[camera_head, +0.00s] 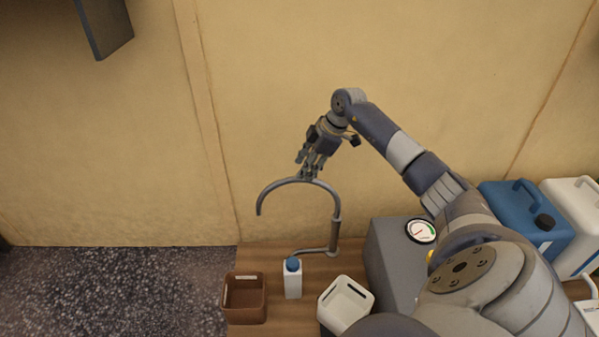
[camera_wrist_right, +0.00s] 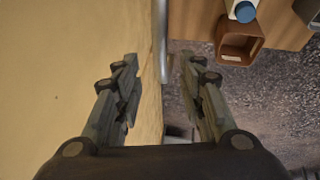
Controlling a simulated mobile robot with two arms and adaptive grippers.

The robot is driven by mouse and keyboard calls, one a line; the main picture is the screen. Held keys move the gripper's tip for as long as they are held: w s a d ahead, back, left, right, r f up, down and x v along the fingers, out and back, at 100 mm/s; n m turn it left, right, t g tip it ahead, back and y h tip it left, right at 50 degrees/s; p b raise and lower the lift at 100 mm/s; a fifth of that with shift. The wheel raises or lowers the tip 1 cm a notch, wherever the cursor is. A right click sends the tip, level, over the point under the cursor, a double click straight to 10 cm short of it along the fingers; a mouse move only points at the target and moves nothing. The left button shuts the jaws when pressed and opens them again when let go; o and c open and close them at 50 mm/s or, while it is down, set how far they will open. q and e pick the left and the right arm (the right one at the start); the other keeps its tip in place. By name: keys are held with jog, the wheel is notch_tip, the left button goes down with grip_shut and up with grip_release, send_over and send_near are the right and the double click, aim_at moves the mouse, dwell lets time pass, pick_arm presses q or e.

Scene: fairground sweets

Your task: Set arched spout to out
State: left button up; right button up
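The arched spout (camera_head: 334,205) is a grey hooked tube rising from the wooden table. Its arch bends to the left and its free end hangs down at the left, above and behind the brown bin. My right gripper (camera_head: 309,174) is at the top of the arch, pointing down. In the right wrist view the spout (camera_wrist_right: 160,40) runs between the fingers of my right gripper (camera_wrist_right: 160,65). The fingers are spread, with visible gaps to the tube on both sides. My left gripper is not in view.
A brown bin (camera_head: 245,316), a white bottle with blue cap (camera_head: 293,281) and a white bin (camera_head: 329,318) stand on the wooden table (camera_head: 270,260). A grey box with a gauge (camera_head: 421,231) and a blue canister (camera_head: 520,228) are right. A plain wall stands behind.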

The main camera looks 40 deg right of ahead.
jog(key=b+x, duration=0.1)
jog(key=x, duration=0.4)
grip_shut()
